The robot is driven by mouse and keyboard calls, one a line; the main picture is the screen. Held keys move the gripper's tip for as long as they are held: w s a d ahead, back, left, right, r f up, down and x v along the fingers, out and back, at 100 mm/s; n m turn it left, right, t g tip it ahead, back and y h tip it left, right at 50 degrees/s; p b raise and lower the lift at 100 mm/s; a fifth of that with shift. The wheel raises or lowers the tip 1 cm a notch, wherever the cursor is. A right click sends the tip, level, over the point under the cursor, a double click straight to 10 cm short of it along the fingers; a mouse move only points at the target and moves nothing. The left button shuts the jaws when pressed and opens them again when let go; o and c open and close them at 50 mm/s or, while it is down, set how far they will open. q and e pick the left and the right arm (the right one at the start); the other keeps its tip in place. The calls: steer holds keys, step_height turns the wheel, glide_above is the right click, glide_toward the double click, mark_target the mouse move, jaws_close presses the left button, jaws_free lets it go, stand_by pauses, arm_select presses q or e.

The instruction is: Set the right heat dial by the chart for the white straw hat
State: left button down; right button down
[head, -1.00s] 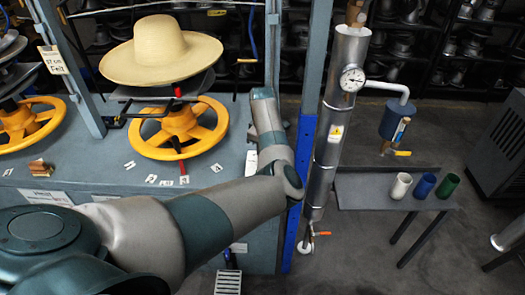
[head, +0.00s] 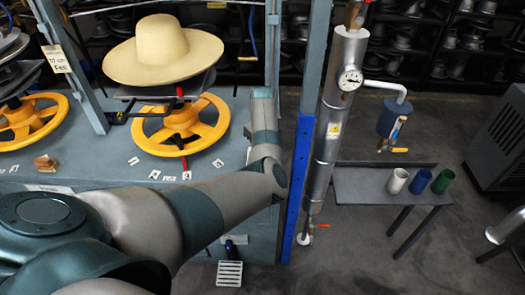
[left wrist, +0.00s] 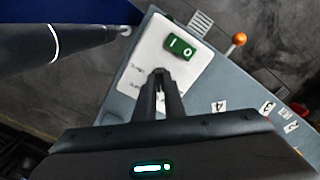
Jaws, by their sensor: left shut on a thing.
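The pale straw hat (head: 163,48), cream in colour, sits on the right press above a yellow handwheel (head: 181,124). In the left wrist view my left gripper (left wrist: 160,75) points down at a white panel (left wrist: 178,57) with faint print on the bench front. Its fingers are shut on a small dark thing, apparently the heat dial, mostly hidden between the tips. A green I/O switch (left wrist: 181,47) is just beyond them. The dial's setting cannot be read. In the head view my left arm hides this gripper. My right gripper is not in view. No readable chart shows.
Several number cards (left wrist: 219,107) lie on the bench. A blue post (head: 298,185) and a silver pipe with a gauge (head: 350,78) stand right of my left arm. White, blue and green cups (head: 420,181) stand on a side table. A hanging tag (head: 57,60) reads Felt.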

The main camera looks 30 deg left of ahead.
arm_select(q)
steer(key=c, duration=1.8)
jaws_free()
steer(key=shift+c, duration=0.2)
steer(key=shift+r, duration=0.1)
steer(key=shift+r, duration=0.55)
step_height(320, 180, up, 16)
steer(key=b, duration=0.4)
